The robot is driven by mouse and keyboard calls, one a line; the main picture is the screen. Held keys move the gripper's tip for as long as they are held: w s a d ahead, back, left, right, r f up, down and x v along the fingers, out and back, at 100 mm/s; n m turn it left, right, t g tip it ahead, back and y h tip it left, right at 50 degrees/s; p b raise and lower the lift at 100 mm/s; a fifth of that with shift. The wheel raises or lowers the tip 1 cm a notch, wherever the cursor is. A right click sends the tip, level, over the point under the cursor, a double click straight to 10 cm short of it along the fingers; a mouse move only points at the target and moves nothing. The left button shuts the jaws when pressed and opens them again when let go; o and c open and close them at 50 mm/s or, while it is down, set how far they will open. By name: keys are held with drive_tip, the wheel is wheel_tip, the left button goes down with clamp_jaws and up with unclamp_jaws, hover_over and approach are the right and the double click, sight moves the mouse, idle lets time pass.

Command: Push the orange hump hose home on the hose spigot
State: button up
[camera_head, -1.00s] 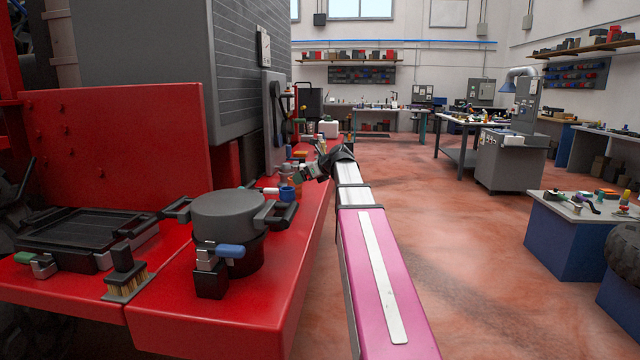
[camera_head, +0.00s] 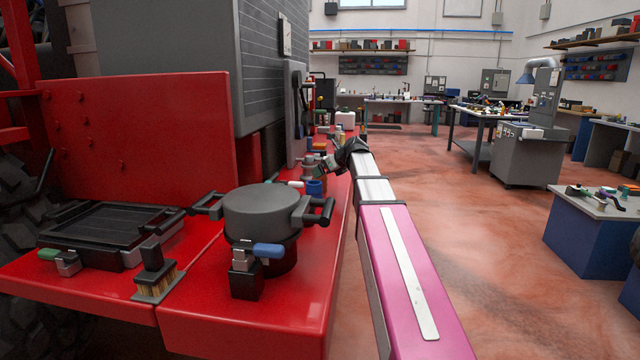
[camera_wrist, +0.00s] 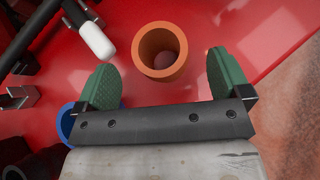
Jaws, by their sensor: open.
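The orange hump hose (camera_wrist: 176,72) shows in the wrist view as a short, thick-walled tube, its open end facing the camera. It is on or just above the red surface. My gripper (camera_wrist: 164,80) is open, one green finger pad on each side of the hose's near end, with a gap on both sides. Nothing is held. A dull pinkish patch shows inside the bore; I cannot tell if it is the hose spigot, which I cannot make out elsewhere. In the head view my gripper (camera_head: 321,169) is small at the arm's far end, and the hose cannot be made out.
A blue ring-shaped part (camera_wrist: 66,122) lies close to the left finger; it also shows in the head view (camera_head: 315,187). A white-tipped dark rod (camera_wrist: 95,40) lies up left. A grey lidded pot (camera_head: 262,212) stands nearer on the red bed (camera_head: 215,325). Open floor lies right.

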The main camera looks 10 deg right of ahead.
drive_tip(key=x, duration=0.4)
drive_tip(key=c, duration=1)
drive_tip(key=shift+c, duration=0.2)
